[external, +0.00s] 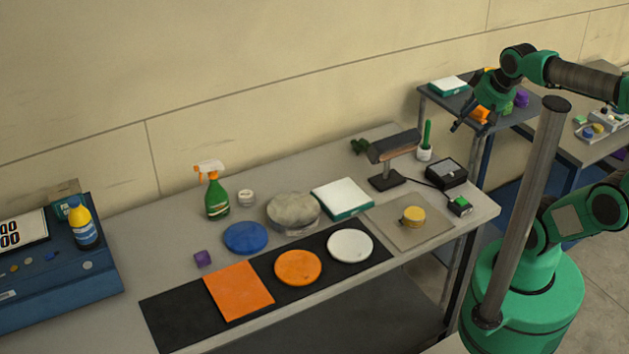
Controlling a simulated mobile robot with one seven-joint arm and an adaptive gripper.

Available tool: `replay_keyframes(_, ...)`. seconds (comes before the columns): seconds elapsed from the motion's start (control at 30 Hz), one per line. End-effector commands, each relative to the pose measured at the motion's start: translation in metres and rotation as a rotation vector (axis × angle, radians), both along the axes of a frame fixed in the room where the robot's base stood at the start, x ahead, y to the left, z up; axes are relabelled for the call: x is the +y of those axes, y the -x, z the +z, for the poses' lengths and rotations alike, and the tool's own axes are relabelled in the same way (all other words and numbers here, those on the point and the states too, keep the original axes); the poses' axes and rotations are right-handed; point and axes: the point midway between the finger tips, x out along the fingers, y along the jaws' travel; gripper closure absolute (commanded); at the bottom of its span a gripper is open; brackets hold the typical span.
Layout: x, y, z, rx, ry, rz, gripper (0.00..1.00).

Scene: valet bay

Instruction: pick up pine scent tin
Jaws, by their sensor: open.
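No label reading pine scent can be made out, so I cannot tell for sure which object is the pine scent tin. A small round whitish tin (246,198) stands on the workbench beside the green spray bottle. A round yellow tin or pad (412,216) lies on a grey mat at the bench's right end. My gripper (468,127) is open and raised near the right end of the bench, in front of the small back table. It is well apart from both round things and seems empty.
The workbench (180,243) holds a green spray bottle (216,196), a grey cloth bundle (293,211), a white-topped green box (342,198), a lamp (393,147) and a black box (446,173). Coloured discs lie on a black mat (170,317). A blue case (60,282) stands left.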

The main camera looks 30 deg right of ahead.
Motion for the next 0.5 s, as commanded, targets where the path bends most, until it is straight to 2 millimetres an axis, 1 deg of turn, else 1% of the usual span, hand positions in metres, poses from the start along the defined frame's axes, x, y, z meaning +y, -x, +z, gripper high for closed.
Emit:
replay_keyframes(0.03, 0.004, -0.010, 0.004, 0.005, 0.000, 0.013, 0.35)
replay_keyframes(0.27, 0.029, -0.065, 0.018, 0.016, -0.001, 0.078, 0.35)
replay_keyframes(0.5, 0.062, -0.125, 0.023, 0.026, 0.001, 0.150, 0.35)
